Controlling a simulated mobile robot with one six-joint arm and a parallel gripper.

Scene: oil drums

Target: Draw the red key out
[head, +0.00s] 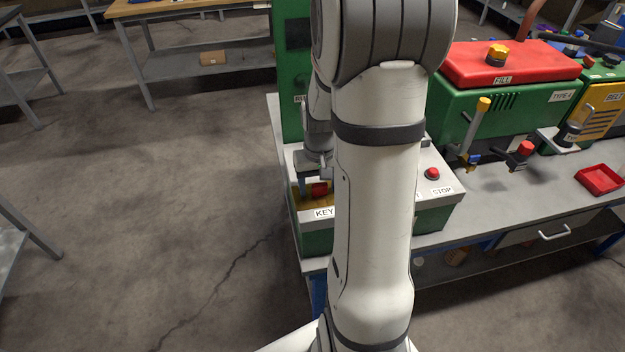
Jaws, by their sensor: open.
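The red key (320,189) shows as a small red block at the yellow panel (310,201) of the green and grey box labelled KEY (322,213). My gripper (315,182) is over this panel, pointing down, with the red key at or between its fingers. The fingers are open; whether they touch the key I cannot tell. My arm covers the right part of the panel and the middle of the box.
A red STOP button (432,174) is on the box's right part. To the right stand a green FILL machine with a red lid (510,66) and a red tray (600,180). A tall green cabinet (290,70) rises behind the key. The floor at left is clear.

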